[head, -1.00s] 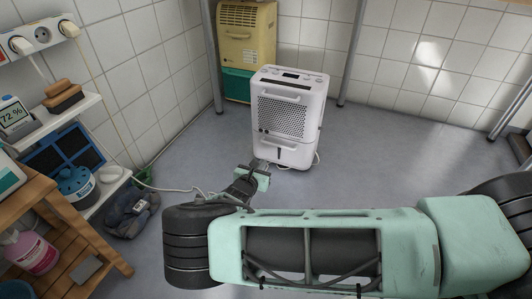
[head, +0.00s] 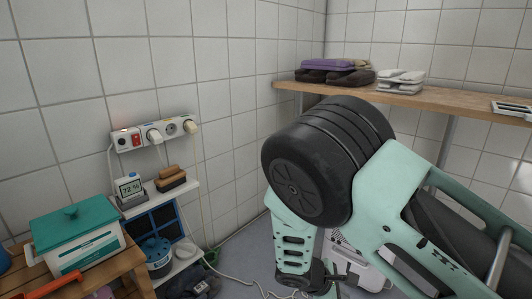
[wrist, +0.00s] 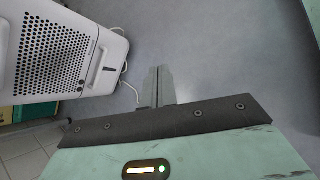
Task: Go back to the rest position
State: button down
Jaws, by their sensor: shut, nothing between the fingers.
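My gripper (wrist: 158,86) shows in the wrist view with its fingers together and nothing between them, over bare grey floor. In the head view my folded arm fills the right half, and the fingertips are not clear there. The white dehumidifier (wrist: 62,50) stands to the left of my gripper in the wrist view, apart from it. In the head view it is mostly hidden behind my arm, with a part of it (head: 372,270) showing below.
A wooden shelf (head: 430,98) with folded cloths (head: 335,72) runs along the back wall behind my arm. At left are a power strip (head: 155,132), a humidity display (head: 130,188) and a wooden stand with a teal-lidded box (head: 75,240). A white cord lies on the floor.

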jog(key=s+a+r+m+g+y+p, duration=0.1)
jog(key=s+a+r+m+y+p, duration=0.15)
jog(key=s+r, duration=0.7)
jog(key=s+a+r+m+y+p, duration=0.1)
jog(key=s+r+m+y+p, duration=0.35)
jog(key=r, duration=0.85)
jog(key=s+a+r+m+g+y+p, duration=0.1)
jog(key=s+r+y, duration=0.1)
jog(key=s+r, duration=0.85)
notch_tip(320, 180, up, 38)
jog(key=w+p, duration=0.1)
jog(key=p, duration=3.6)
jog(key=shift+a+f, duration=0.2)
jog(key=shift+f, duration=0.05)
